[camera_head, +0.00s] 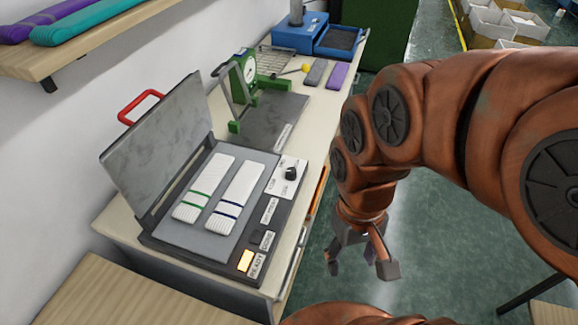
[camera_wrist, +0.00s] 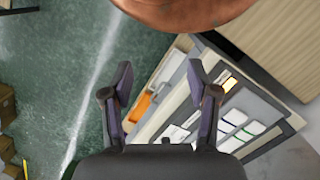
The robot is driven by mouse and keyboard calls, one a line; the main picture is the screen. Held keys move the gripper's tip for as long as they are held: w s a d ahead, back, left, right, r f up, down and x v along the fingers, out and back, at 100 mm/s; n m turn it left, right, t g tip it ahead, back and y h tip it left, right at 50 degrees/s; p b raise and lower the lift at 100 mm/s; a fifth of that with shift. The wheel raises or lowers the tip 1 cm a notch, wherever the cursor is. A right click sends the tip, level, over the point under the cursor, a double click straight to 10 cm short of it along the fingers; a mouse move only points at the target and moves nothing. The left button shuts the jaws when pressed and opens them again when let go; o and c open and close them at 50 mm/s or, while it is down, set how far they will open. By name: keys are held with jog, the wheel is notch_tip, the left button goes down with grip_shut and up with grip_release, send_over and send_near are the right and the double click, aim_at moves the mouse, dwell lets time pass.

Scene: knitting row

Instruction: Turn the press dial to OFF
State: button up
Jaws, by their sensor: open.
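The press (camera_head: 154,244) stands on the bench at the left with its grey lid (camera_head: 160,140) raised by a red handle (camera_head: 140,105). Two folded white knit pieces, one with green stripes (camera_head: 204,187) and one with blue stripes (camera_head: 236,198), lie on its plate. The black press dial (camera_head: 291,174) sits on a white panel at the plate's right; its small labels are too small to read. A lamp beside the READY label (camera_head: 245,261) glows yellow. My gripper (camera_head: 362,268) is open and empty, pointing down over the floor, right of the press. The wrist view shows its spread fingers (camera_wrist: 162,90) and the press (camera_wrist: 255,110).
A green-framed device with a round gauge (camera_head: 250,70) stands behind the press. Grey and purple folded pieces (camera_head: 337,76) and a blue machine (camera_head: 300,35) lie farther back. An orange-lined drawer (camera_head: 317,195) shows at the bench front. The green floor (camera_head: 430,230) is clear around my gripper.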

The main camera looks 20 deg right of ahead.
jog(key=w+f+m+t+b, duration=0.1)
jog(key=w+m, duration=0.3)
jog(key=w, duration=1.6)
jog(key=m+b, duration=0.2)
jog(key=m, duration=0.3)
send_over(292, 171)
jog(key=shift+t, duration=0.4)
jog(key=f, duration=0.8)
jog(key=shift+s+a+f, duration=0.2)
jog(key=shift+s+f, duration=0.05)
jog(key=shift+f, duration=0.1)
jog(key=shift+w+d+f+m+p, duration=0.1)
jog(key=shift+w+f+m+p, duration=0.2)
jog(key=shift+w+f+p, duration=0.1)
jog(key=shift+f+p, duration=1.4)
jog(key=shift+f, duration=2.35)
jog(key=shift+s, duration=0.1)
jog(key=c, duration=1.2)
